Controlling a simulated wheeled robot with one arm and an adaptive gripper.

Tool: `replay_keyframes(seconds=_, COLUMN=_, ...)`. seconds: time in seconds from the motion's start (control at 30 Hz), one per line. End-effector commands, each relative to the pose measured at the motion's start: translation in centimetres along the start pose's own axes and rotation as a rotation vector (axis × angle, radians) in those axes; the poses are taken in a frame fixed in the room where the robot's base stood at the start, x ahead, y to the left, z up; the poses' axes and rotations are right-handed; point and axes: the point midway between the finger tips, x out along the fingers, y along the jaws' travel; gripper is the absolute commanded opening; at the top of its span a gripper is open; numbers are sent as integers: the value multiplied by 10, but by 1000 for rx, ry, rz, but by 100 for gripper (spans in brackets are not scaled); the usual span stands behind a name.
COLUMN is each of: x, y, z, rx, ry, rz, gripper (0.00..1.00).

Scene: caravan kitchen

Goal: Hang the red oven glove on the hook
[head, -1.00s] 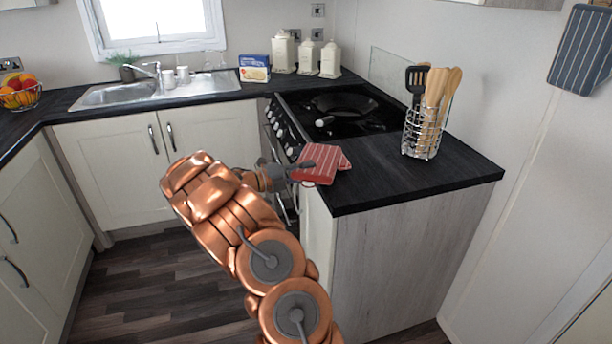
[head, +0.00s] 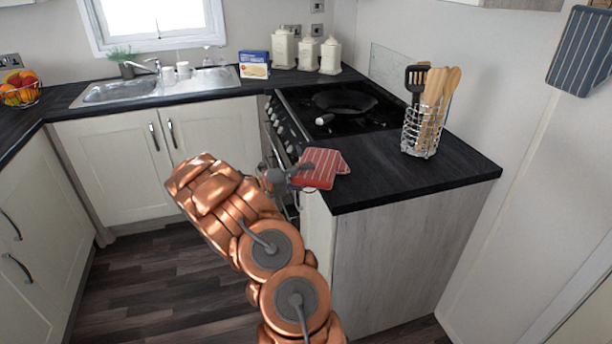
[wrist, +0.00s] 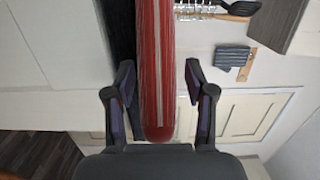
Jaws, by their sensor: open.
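The red oven glove (head: 322,164), with pale stripes, lies on the dark worktop at its left edge, beside the hob. My gripper (head: 299,172) is at the glove's left end, over the worktop edge. In the wrist view the red glove (wrist: 157,70) stands edge-on between the two spread fingers of my gripper (wrist: 160,85), with a gap on each side. A blue striped cloth item (head: 582,50) hangs on the right wall; it also shows in the wrist view (wrist: 233,58). I cannot make out a bare hook.
A wire holder (head: 421,133) with wooden and black utensils stands on the worktop right of the glove. A black pan (head: 345,101) sits on the hob behind. Cream canisters (head: 308,53) and a blue box (head: 254,65) stand further back. The worktop's front right is clear.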

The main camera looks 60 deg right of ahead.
Motion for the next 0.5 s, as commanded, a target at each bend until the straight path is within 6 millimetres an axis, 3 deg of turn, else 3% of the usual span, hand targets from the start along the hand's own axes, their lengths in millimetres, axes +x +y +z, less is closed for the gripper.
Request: replay_keyframes(seconds=0.5, x=0, y=7, z=0, rx=1, ry=0, rz=0, gripper=55)
